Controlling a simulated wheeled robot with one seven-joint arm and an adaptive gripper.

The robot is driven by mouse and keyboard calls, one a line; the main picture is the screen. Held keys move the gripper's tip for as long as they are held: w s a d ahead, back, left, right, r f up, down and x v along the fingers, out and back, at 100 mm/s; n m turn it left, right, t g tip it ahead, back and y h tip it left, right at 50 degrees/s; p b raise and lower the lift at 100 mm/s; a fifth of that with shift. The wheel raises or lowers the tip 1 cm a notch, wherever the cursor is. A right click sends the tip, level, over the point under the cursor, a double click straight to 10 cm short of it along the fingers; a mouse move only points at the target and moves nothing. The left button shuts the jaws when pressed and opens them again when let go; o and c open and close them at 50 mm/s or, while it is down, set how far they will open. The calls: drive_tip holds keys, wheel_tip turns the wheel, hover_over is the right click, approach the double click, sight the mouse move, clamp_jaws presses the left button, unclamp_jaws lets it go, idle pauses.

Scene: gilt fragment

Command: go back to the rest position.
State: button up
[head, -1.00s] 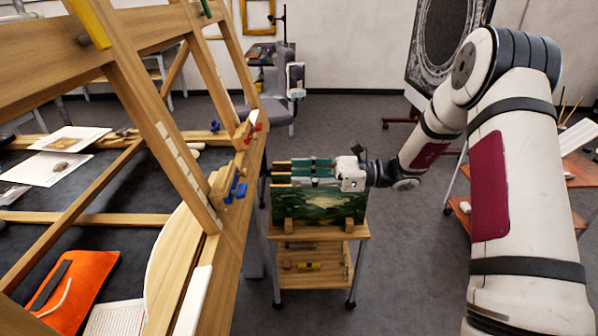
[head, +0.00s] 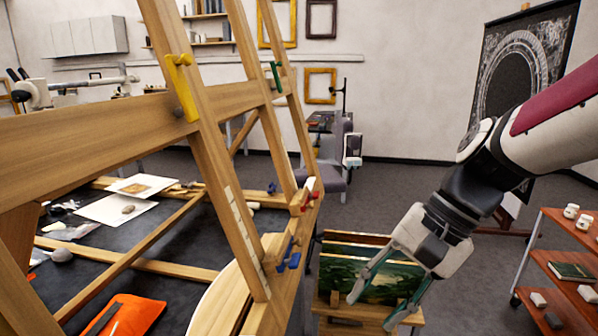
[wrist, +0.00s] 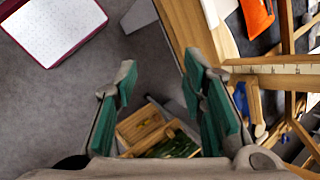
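My gripper (head: 374,305) is in front of the green landscape painting (head: 348,270) in the head view, pointing down and to the left. Its two green-padded fingers are spread apart with nothing between them. In the wrist view my gripper (wrist: 162,88) is also open and empty, with floor and the small wooden cart (wrist: 145,124) seen beyond the fingers. The painting stands on the cart (head: 325,308) in the head view, partly hidden by my gripper. A dark green part of it shows at the bottom of the wrist view (wrist: 178,147).
A large wooden easel frame (head: 215,150) over a dark table fills the left. An orange pouch (head: 130,315) lies there. A wooden shelf trolley (head: 565,262) with jars stands at the right. A dark framed picture (head: 525,65) stands behind my arm. Grey floor (head: 470,270) lies between cart and trolley.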

drive_tip(key=s+d+r+n+t+h, duration=0.3)
drive_tip(key=s+d+n+t+h, duration=0.2)
drive_tip(key=s+d, duration=0.3)
drive_tip(key=shift+s+r+n+t+h, duration=0.25)
drive_tip(key=shift+s+n+h, duration=0.2)
drive_tip(key=shift+n, duration=0.45)
drive_tip(key=shift+o, duration=0.6)
drive_tip(key=shift+a, duration=0.1)
